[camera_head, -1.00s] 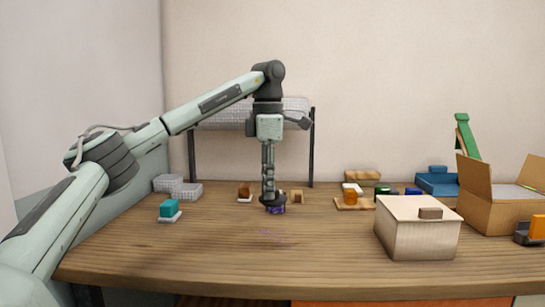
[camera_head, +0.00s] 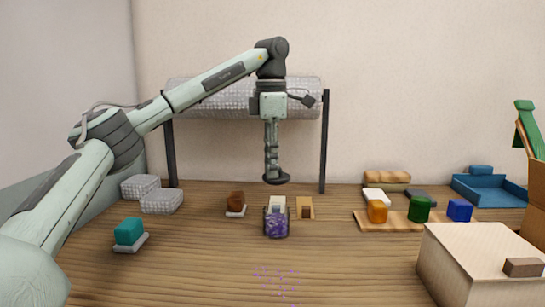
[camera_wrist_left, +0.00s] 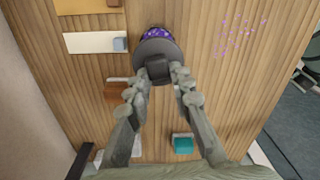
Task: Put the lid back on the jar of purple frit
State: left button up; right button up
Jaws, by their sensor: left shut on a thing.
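The jar of purple frit (camera_head: 277,224) stands upright and open on the table, clear glass above the purple fill. My left gripper (camera_head: 272,170) is above it, shut on the knob of the dark round lid (camera_head: 276,181). The lid is level and apart from the jar's rim, with a gap showing between them. In the left wrist view my left gripper (camera_wrist_left: 160,75) holds the lid (camera_wrist_left: 160,48) by its dark knob, and the lid hides most of the jar (camera_wrist_left: 155,33). My right gripper is not in view.
Purple specks (camera_head: 275,285) lie on the table in front of the jar. A brown block (camera_head: 236,201) is left of it, and a teal block (camera_head: 130,232) farther left. A board with coloured blocks (camera_head: 408,228) and a pale box (camera_head: 480,265) stand right. A rack (camera_head: 325,140) is behind.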

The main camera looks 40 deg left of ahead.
aim_at(271, 180)
pick_arm(q)
jog(key=shift+w+a, duration=0.1)
jog(key=shift+f, duration=2)
jog(key=shift+f+b, duration=0.45)
jog(key=shift+f, duration=0.65)
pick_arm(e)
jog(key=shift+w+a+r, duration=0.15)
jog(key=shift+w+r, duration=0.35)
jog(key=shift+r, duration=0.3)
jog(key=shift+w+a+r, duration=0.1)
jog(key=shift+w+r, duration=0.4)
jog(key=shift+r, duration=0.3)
pick_arm(q)
jog(key=shift+p, duration=0.45)
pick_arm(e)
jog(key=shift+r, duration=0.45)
pick_arm(q)
jog(key=shift+f, duration=0.15)
